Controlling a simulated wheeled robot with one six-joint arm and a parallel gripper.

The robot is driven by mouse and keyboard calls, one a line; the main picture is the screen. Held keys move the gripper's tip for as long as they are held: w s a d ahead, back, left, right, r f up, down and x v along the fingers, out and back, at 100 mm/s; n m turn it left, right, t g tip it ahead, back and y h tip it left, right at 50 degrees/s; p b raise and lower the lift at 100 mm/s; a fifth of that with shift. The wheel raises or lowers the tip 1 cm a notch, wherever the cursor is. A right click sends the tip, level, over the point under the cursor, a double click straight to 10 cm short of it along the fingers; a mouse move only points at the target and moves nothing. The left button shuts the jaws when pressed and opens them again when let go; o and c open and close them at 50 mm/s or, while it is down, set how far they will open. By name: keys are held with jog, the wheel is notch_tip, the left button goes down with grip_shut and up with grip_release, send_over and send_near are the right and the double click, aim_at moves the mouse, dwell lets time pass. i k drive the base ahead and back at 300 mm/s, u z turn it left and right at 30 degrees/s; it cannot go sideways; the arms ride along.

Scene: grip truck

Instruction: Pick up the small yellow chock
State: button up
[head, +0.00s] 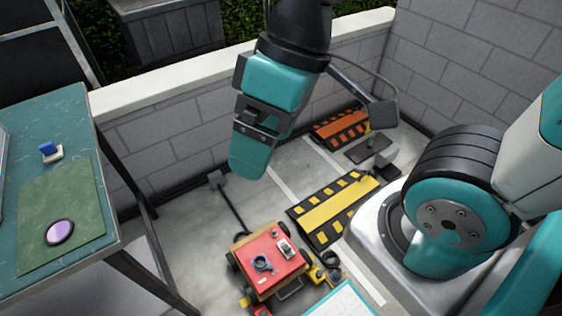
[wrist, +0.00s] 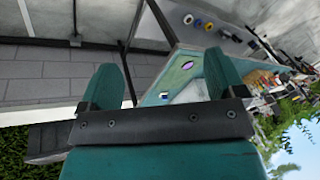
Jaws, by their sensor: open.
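My gripper (head: 250,165) hangs in the upper middle of the head view, pointing down, high above the floor. In the wrist view my gripper (wrist: 162,62) has its two teal fingers wide apart with nothing between them. Small yellow pieces (head: 318,273) lie beside the right side of the red-topped cart (head: 262,248). They are below and to the right of my gripper. They are too small and crowded to tell for certain which is the small yellow chock. No chock can be made out in the wrist view.
A yellow-and-black striped ramp (head: 335,208) and an orange striped one (head: 340,127) lie on the floor. A green-topped table (head: 95,110) stands at left, with a purple disc (head: 60,231) and a blue-and-white item (head: 51,152). A low block wall (head: 180,140) runs behind.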

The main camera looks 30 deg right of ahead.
aim_at(317, 276)
jog(key=z, duration=0.05)
jog(key=k, duration=1.1)
jog(key=z, duration=1.35)
jog(key=i, duration=1.05)
jog(key=u, duration=0.85)
